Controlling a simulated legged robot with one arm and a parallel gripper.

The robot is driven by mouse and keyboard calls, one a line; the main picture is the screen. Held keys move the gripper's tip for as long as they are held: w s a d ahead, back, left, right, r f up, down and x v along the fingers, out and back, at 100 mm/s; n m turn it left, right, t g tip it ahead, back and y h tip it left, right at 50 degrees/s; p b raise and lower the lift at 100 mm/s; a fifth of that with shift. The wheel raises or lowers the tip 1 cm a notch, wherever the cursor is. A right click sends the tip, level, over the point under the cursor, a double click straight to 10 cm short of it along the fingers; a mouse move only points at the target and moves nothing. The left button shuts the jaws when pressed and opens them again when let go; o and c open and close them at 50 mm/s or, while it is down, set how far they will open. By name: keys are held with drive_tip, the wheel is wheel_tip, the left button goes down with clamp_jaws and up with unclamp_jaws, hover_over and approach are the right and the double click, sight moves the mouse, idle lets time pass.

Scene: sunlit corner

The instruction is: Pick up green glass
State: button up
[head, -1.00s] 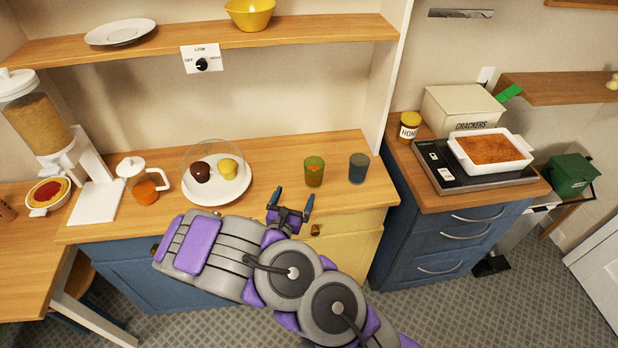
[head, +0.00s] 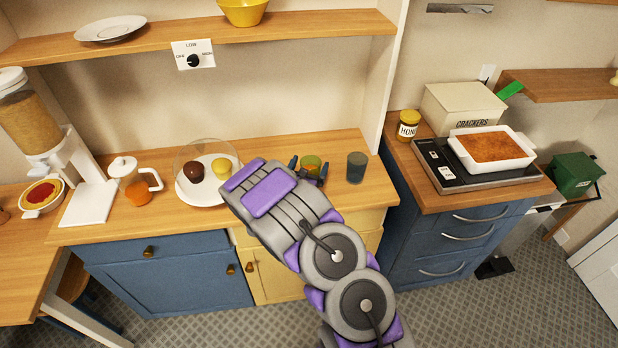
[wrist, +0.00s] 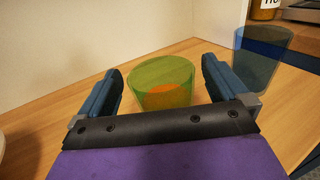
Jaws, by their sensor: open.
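The green glass (wrist: 160,78) stands upright on the wooden counter, with something orange showing inside or through it. In the head view the green glass (head: 311,161) is partly hidden by my gripper (head: 308,170). In the wrist view my gripper (wrist: 162,95) is open, with one blue finger to each side of the glass. The glass shows between the fingers and beyond the palm bar, which hides its lower part. I cannot tell whether either finger touches it.
A dark blue-grey glass (head: 357,167) stands close to the right, also behind my right finger in the wrist view (wrist: 262,55). A plate (head: 203,189) with a brown and a yellow item under a clear dome is to the left. The wall rises behind.

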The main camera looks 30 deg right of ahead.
sight(314, 158)
drive_tip(key=d, duration=0.1)
drive_tip(key=w, duration=0.1)
drive_tip(key=d, duration=0.1)
drive_tip(key=shift+w+d+f, duration=0.25)
drive_tip(key=shift+w+d, duration=0.1)
drive_tip(key=shift+w, duration=0.05)
drive_tip(key=shift+w+d+b, duration=0.2)
drive_tip(key=shift+b, duration=0.1)
drive_tip(key=shift+a+r, duration=0.25)
drive_tip(key=shift+a, duration=0.7)
drive_tip(key=shift+c, duration=0.8)
drive_tip(key=shift+d+f, duration=0.1)
drive_tip(key=shift+d, duration=0.65)
drive_tip(key=c, duration=0.9)
drive_tip(key=shift+a, duration=0.55)
drive_tip(key=c, duration=0.6)
drive_tip(key=shift+c, duration=0.5)
drive_tip(key=shift+d, duration=0.3)
